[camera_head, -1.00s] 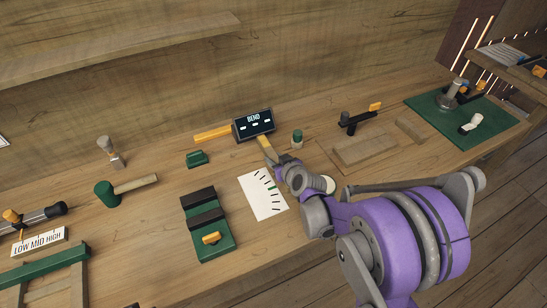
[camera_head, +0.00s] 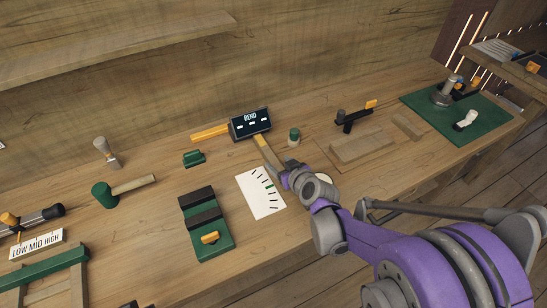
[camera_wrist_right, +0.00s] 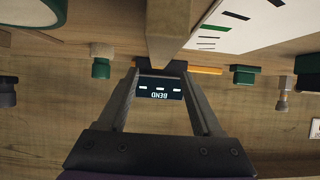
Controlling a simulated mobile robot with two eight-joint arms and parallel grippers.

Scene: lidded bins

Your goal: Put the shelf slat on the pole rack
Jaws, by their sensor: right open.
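My right gripper (camera_head: 274,164) reaches in over the bench beside the tick-marked white card. In the right wrist view its two fingers (camera_wrist_right: 160,72) are apart, with the BEND display showing between them. A wooden bar (camera_head: 261,143) lies between the BEND display and the gripper; in the wrist view the bar (camera_wrist_right: 165,45) runs close past the fingertips, and I cannot tell whether they touch it. Wooden boards (camera_head: 362,147) lie right of centre; I cannot tell which piece is the shelf slat. A green-topped wooden frame (camera_head: 45,268) stands at lower left; I cannot tell if it is the pole rack. My left gripper is not in view.
A mallet (camera_head: 105,194) and a green block with black bars (camera_head: 207,225) stand left. A green mat (camera_head: 462,115) with tools lies far right. An empty wall shelf (camera_head: 115,50) is above.

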